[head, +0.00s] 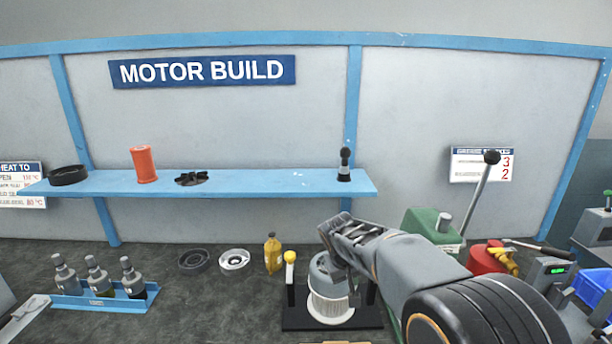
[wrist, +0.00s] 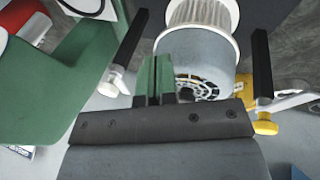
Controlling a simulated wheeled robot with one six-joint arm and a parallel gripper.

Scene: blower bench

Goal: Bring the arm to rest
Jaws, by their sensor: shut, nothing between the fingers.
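My arm reaches in from the lower right of the head view, over the bench. Its forward end is above a grey housing with a white pleated lower part (head: 330,306), which stands on a black base between two posts. My gripper (wrist: 155,78) shows in the wrist view as two green fingers, shut together with nothing between them. The pleated unit (wrist: 205,15) appears just beyond the fingertips there. I cannot tell whether they touch it. In the head view the fingers cannot be made out behind the arm.
A yellow-knobbed post (head: 290,270) stands close beside the housing. A green machine with a lever (head: 432,226), a red can (head: 485,258) and a blue bin (head: 594,290) are at right. A blue shelf (head: 270,184) spans behind.

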